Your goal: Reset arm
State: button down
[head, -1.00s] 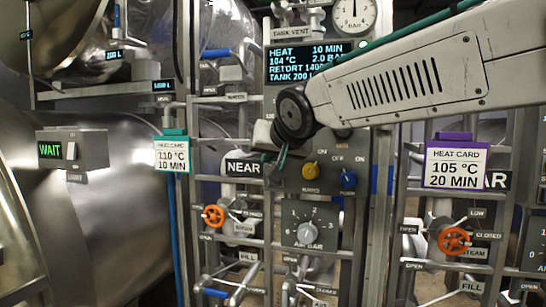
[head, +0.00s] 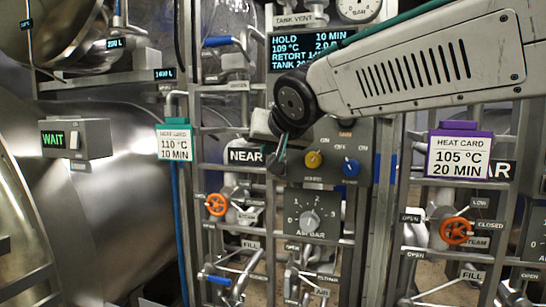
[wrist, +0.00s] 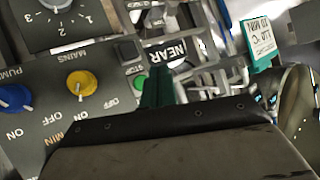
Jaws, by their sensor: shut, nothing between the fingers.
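My gripper (head: 279,160) is shut and empty in front of the left edge of the grey control box (head: 326,190), at the middle of the head view. My pale arm reaches in from the upper right and partly covers the display (head: 300,45). In the wrist view my gripper's green finger (wrist: 158,86) points toward the box near a green button (wrist: 140,82) and a STOP label. The yellow MAINS knob (wrist: 80,84) and the blue PUMP knob (wrist: 14,97) are beside it. Whether the finger touches the box cannot be told.
Left of the box are a NEAR sign (head: 246,156), an orange valve wheel (head: 216,204) and a 110 °C heat card (head: 175,145). A purple-topped 105 °C heat card (head: 458,155) hangs right, above another orange wheel (head: 455,230). Pipes and rails crowd the panel.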

jog(key=s+d+f+g+h, duration=0.1)
jog(key=s+d+f+g, duration=0.2)
jog(key=s+d+f, duration=0.5)
jog(key=s+d+f+g+h, duration=0.1)
jog(key=s+d+f+g, duration=0.3)
jog(key=s+d+f, duration=0.4)
jog(key=s+d+f+m+g+h, duration=0.1)
jog(key=s+d+f+g, duration=0.2)
jog(key=s+d+f, duration=0.5)
jog(key=s, duration=0.8)
jog(key=shift+s+d+h, duration=0.3)
jog(key=shift+s+d, duration=0.05)
jog(key=shift+d, duration=0.05)
